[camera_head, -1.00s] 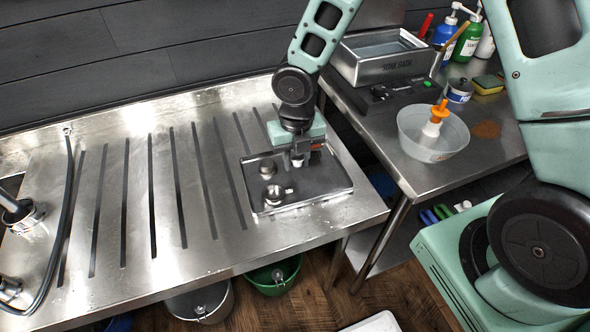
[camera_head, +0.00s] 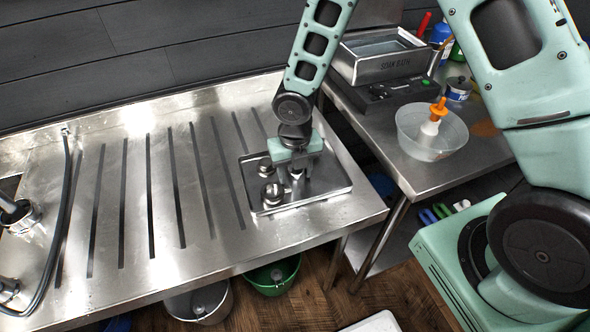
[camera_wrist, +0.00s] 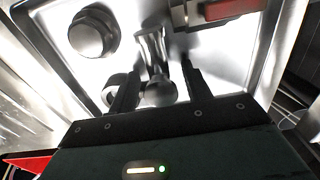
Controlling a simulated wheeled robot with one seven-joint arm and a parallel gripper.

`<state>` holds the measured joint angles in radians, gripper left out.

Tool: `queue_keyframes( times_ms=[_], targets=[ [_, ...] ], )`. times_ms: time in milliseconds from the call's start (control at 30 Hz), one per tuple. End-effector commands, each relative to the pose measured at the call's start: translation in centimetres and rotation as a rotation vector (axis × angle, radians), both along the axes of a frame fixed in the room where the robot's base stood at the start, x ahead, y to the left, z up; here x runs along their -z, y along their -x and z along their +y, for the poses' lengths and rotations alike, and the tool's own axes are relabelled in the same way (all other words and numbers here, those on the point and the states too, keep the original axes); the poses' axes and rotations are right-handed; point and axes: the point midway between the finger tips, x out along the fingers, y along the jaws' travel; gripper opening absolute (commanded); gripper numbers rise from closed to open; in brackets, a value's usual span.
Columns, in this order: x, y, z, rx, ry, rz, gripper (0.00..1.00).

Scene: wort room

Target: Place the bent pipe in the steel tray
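The steel tray (camera_head: 325,193) sits at the right end of the steel drainboard. My gripper (camera_head: 296,174) is over the middle of the tray, pointing down. In the wrist view its two fingers (camera_wrist: 160,66) are apart, with a shiny curved metal piece, apparently the bent pipe (camera_wrist: 152,48), between them. Narrow gaps show on both sides of the pipe, so the gripper looks open around it. The pipe appears to be inside the tray; whether it touches the tray floor is hard to tell. In the head view my gripper mostly hides it.
The tray also holds a round steel cap (camera_wrist: 93,32), a ringed fitting (camera_head: 271,193) close by the left finger, and a red-handled part (camera_wrist: 222,9). A soak bath (camera_head: 385,57) and a clear bowl (camera_head: 432,132) stand on the right-hand table. The slotted drainboard left of the tray is clear.

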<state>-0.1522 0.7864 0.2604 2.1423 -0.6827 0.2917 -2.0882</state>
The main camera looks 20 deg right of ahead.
Motion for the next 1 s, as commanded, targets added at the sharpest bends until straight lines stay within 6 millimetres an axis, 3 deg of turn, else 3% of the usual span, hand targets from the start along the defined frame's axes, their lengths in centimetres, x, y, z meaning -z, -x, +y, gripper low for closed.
queue_keyframes(
  times_ms=[267,367,700,1000],
  targets=[
    [-0.7,0.0,0.0,0.002,-0.001,-0.001,0.49],
    [-2.0,-0.1,0.0,0.003,-0.002,-0.003,0.49],
    [-9.0,-0.1,-0.1,0.004,-0.002,-0.003,0.49],
    [-12.2,0.1,0.0,0.009,0.0,-0.001,0.49]
  ],
)
